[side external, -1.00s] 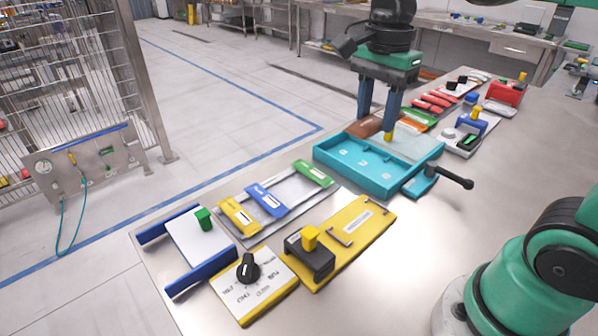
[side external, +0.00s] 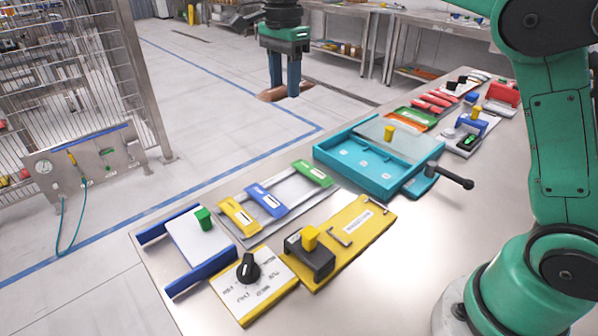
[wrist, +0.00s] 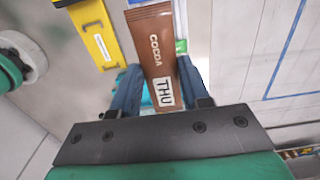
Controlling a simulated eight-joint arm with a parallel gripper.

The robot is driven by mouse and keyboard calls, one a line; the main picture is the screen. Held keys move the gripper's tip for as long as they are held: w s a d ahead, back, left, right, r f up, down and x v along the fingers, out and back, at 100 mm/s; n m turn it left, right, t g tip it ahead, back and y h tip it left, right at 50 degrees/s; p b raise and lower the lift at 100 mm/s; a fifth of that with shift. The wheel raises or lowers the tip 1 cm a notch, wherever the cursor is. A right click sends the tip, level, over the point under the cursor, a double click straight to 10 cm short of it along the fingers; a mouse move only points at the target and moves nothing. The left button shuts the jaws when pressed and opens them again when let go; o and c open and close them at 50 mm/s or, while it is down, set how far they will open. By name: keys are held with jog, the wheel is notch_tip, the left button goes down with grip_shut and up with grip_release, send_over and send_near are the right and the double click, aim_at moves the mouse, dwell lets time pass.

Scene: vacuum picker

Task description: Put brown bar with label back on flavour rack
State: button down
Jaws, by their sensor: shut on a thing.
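The brown bar (side external: 284,93) is between the fingers of my gripper (side external: 284,88), held in the air beyond the table's far edge in the side view. In the wrist view the brown bar (wrist: 158,50) reads "COCOA" and has a white "THU" label; my gripper (wrist: 158,88) is shut on it. A grey rack (side external: 289,190) holds a yellow bar (side external: 240,216), a blue bar (side external: 266,200) and a green bar (side external: 313,173), each with a white label. I cannot tell for sure whether it is the flavour rack.
A teal tray (side external: 335,158) with a clear lid and yellow knob (side external: 389,133) stands mid-table. Orange, green and red pieces (side external: 432,105) lie behind it. A yellow plate (side external: 345,235), a dial panel (side external: 255,290) and blue rails (side external: 200,274) fill the front.

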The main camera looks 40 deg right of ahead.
notch_tip(320, 180, down, 18)
jog(key=shift+f, duration=0.25)
jog(key=shift+f, duration=0.1)
jog(key=shift+c, duration=2.1)
grip_release()
notch_tip(320, 180, up, 12)
jog(key=s+f+n+t, duration=0.1)
jog(key=s+n+t, duration=0.6)
jog(key=s+n, duration=0.7)
jog(key=shift+s+d+n, duration=0.2)
jog(key=shift+d+n, duration=0.15)
jog(key=shift+n, duration=1.65)
